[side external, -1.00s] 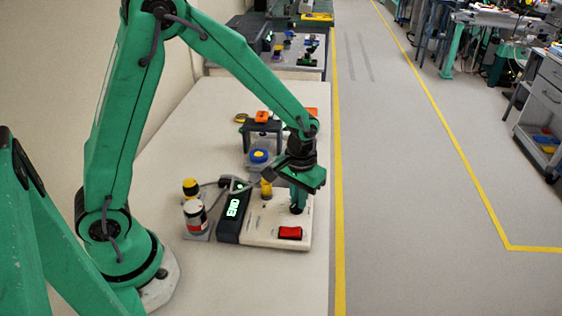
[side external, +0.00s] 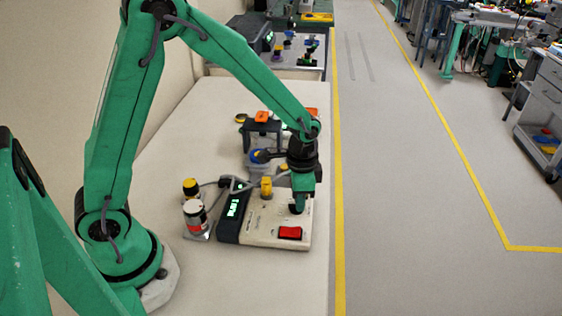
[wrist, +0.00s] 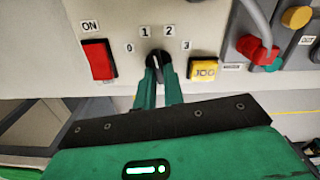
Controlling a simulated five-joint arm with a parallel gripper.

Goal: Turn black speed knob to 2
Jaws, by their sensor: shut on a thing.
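The black speed knob (wrist: 157,61) sits on a white panel in the wrist view, with marks 0, 1, 2 and 3 around it. Its pale pointer line faces up the picture, around the gap between 1 and 2; I cannot tell its exact setting. My gripper (wrist: 160,84) is shut on the knob, one green finger on each side. In the side external view my gripper (side external: 297,201) reaches down onto the right part of the white control box (side external: 262,232), and the knob is mostly hidden there.
A red ON switch (wrist: 99,60) lies left of the knob and a yellow JOG button (wrist: 205,68) right of it. A red connector (wrist: 257,49) with a grey cable is farther right. The box's dark display (side external: 233,210) is lit. A bottle (side external: 194,216) stands left.

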